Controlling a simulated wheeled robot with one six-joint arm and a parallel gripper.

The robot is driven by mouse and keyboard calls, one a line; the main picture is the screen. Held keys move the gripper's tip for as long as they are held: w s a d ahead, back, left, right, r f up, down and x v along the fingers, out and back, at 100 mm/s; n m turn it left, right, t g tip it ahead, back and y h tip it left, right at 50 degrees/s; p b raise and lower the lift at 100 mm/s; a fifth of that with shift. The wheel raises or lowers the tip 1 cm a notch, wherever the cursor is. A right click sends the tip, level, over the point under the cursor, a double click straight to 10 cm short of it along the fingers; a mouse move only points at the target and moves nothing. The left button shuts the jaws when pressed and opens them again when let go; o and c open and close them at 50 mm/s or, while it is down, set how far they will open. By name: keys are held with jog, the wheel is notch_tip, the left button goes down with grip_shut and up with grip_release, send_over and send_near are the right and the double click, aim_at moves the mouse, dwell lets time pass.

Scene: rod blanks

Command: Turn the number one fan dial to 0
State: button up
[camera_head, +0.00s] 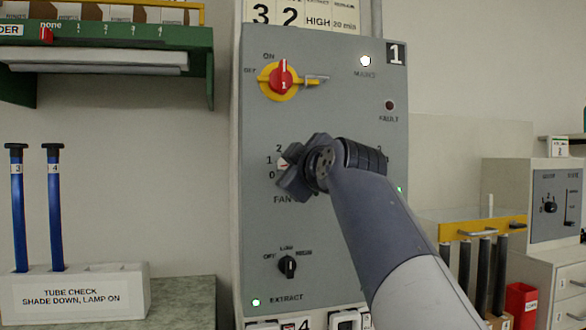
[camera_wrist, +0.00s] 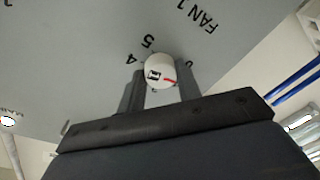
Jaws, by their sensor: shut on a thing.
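The number one fan dial (camera_wrist: 158,65) is a round white knob with a red mark and a small dark label. In the wrist view it sits between the two fingers of my gripper (camera_wrist: 160,85), which is shut on it. The red mark lies toward the right finger, where a figure is partly hidden; 4 and 5 show on the other side. In the head view my gripper (camera_head: 291,174) covers most of the dial, with 2, 1 and 0 readable to its left. Exactly which figure the mark meets I cannot tell.
The grey panel (camera_head: 330,240) also carries a red-and-yellow main switch (camera_head: 283,80) above and a black extract switch (camera_head: 288,266) below. A green shelf (camera_head: 110,45) and a white holder with blue tubes (camera_head: 75,297) are at left; a drawer cabinet (camera_head: 565,300) is at right.

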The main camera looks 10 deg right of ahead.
jog(key=n, duration=0.4)
jog(key=shift+n, duration=0.4)
dwell(0.4)
jog(key=o, duration=1)
jog(key=shift+c, duration=0.2)
jog(key=shift+r, duration=0.1)
jog(key=s+d, duration=0.1)
jog(key=s, duration=0.9)
jog(key=shift+s+r, duration=0.15)
jog(key=shift+s, duration=0.2)
jog(key=shift+w, duration=0.1)
